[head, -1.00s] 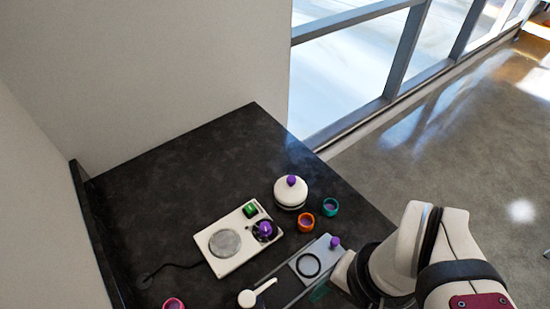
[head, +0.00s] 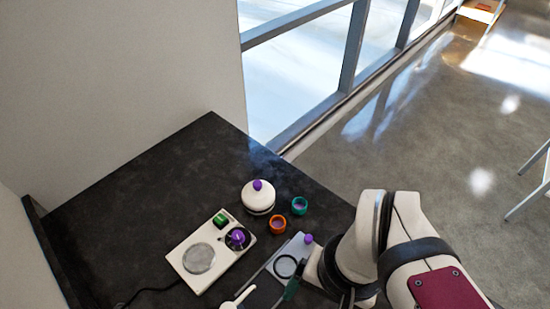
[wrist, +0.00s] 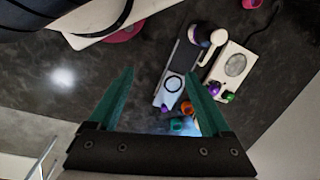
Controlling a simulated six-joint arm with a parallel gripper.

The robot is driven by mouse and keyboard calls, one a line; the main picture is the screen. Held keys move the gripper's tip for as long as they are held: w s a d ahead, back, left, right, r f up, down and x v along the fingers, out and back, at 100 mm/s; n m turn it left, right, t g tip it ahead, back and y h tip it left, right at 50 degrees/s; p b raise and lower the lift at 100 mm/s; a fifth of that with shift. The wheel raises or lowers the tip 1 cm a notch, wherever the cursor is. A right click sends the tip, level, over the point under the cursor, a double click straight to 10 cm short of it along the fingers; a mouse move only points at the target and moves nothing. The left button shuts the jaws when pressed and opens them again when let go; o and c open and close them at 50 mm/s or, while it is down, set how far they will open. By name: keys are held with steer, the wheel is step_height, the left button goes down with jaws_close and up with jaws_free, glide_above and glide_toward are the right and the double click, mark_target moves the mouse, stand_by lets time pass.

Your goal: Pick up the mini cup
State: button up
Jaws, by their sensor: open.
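Two small round cups stand on the dark table. One is orange (head: 277,224) and one is teal (head: 299,205), side by side to the right of a white lidded dish. Which cup is the mini cup I cannot tell. My gripper (wrist: 158,72) is open, with two teal fingers and nothing between them. In the head view it is above the grey plate, nearer the front than both cups and apart from them.
A white hot plate (head: 200,258) with a green switch and purple knob lies to the left. The white dish (head: 258,197) has a purple knob. A grey slide (head: 300,244) with a black ring is below my gripper. The back of the table is clear.

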steer(key=m+h, duration=0.2)
steer(key=m, duration=1)
glide_above(277, 227)
step_height(277, 227, down, 6)
step_height(277, 227, down, 15)
steer(key=shift+f, duration=0.15)
jaws_close()
